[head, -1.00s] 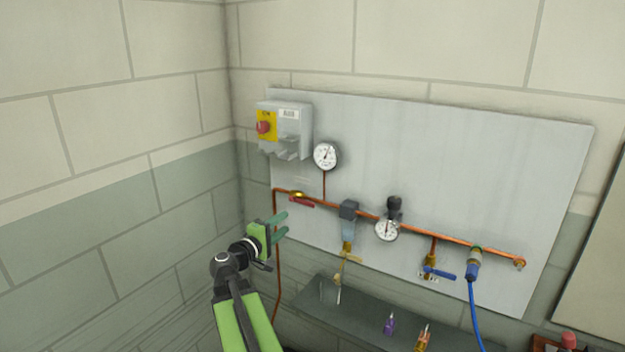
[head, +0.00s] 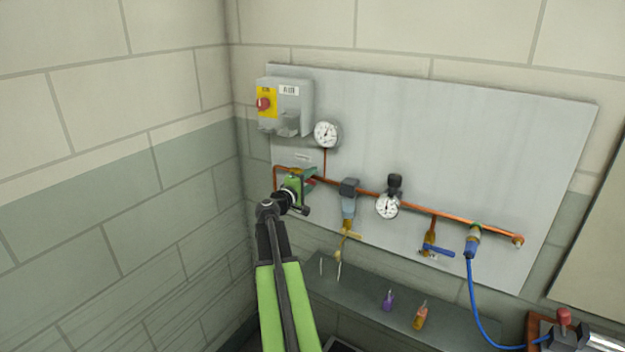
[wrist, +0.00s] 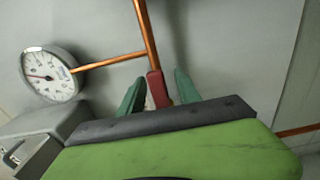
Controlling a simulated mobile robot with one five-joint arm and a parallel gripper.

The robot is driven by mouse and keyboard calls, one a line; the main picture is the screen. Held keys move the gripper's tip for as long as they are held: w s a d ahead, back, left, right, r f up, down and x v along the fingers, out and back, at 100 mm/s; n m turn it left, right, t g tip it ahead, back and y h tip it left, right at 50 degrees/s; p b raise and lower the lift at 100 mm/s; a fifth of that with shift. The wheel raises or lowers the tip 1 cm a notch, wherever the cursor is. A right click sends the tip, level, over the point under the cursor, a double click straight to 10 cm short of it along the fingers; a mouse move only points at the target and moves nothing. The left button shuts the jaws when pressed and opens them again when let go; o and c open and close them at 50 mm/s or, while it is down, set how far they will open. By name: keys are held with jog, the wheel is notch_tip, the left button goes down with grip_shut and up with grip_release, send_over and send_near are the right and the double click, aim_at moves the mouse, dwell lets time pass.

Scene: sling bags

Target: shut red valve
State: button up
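The red valve's lever (wrist: 157,88) shows in the wrist view on the copper pipe, lying along the pipe's line. My gripper (wrist: 160,92) is open, with one green fingertip on each side of the red lever. A gap shows between the lever and the right fingertip; the left one is nearer, and I cannot tell if it touches. In the head view my gripper (head: 304,173) is at the left end of the horizontal pipe, covering most of the valve. The valve body is hidden behind my gripper.
A grey switch box (head: 293,100) with a red knob and a round gauge (head: 326,134) sit just above. A filter (head: 348,205), a second gauge (head: 387,206) and a blue lever (head: 438,250) are to the right. A shelf (head: 360,292) with small bottles is below.

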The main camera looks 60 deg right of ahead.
jog(key=shift+d, duration=0.5)
grip_shut()
dwell(1.0)
